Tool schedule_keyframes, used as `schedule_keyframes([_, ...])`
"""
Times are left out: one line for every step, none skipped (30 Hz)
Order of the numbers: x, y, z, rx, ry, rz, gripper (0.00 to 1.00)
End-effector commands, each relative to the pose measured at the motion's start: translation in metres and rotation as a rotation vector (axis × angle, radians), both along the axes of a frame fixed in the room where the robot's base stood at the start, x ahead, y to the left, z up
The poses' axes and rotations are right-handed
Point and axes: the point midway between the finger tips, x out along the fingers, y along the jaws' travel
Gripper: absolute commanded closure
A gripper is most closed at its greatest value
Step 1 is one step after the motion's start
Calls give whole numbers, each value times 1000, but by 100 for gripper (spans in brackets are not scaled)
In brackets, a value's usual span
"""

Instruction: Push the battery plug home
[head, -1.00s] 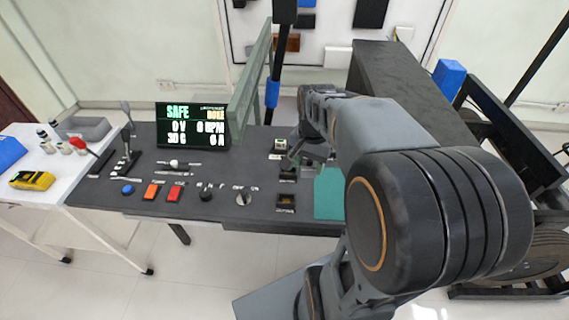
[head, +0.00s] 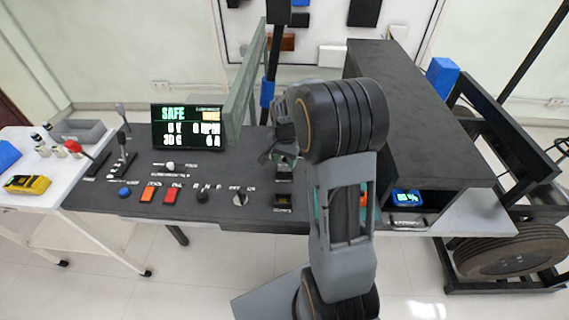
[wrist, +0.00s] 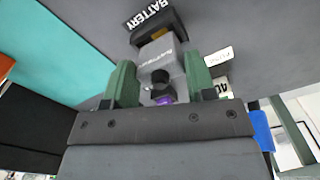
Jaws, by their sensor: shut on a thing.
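In the wrist view, a grey plug (wrist: 160,62) with faint lettering sits between the green fingers of my gripper (wrist: 160,80), which are shut on it. Just beyond it is a dark socket labelled BATTERY (wrist: 157,20). A brassy part shows between the plug and the socket's dark housing. I cannot tell how deep the plug sits. In the head view, my gripper (head: 280,157) is low over the bench, right of the screen, and the plug is hidden there.
The dark bench (head: 220,190) carries red and orange buttons, knobs and levers. A screen reading SAFE (head: 188,127) and a greenish upright panel (head: 246,90) stand left of my gripper. A dark box (head: 425,110) with a blue-lit display (head: 407,197) is on the right.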

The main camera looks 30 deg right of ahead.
Motion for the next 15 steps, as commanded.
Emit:
schedule_keyframes([-1, 0, -8, 0, 3, 0, 73])
schedule_keyframes([-1, 0, -13, 1, 3, 0, 76])
schedule_keyframes([-1, 0, -18, 1, 4, 0, 77])
schedule_keyframes([-1, 0, -21, 1, 5, 0, 76])
schedule_keyframes([-2, 0, -24, 1, 6, 0, 80])
schedule_keyframes([-2, 0, -26, 1, 6, 0, 85])
schedule_keyframes([-2, 0, -26, 2, 8, 0, 86])
schedule_keyframes([-2, 0, -26, 2, 8, 0, 91])
schedule_keyframes([-3, 0, -26, 2, 9, 0, 96])
schedule_keyframes([-3, 0, -26, 2, 9, -1, 97])
schedule_keyframes([-3, 0, -27, 2, 9, 0, 48])
schedule_keyframes([-3, 0, -27, 2, 10, 0, 44])
schedule_keyframes([-3, 0, -27, 2, 9, 0, 41])
schedule_keyframes([-3, 0, -26, 2, 9, 0, 38])
schedule_keyframes([-3, 0, -26, 2, 8, 0, 35])
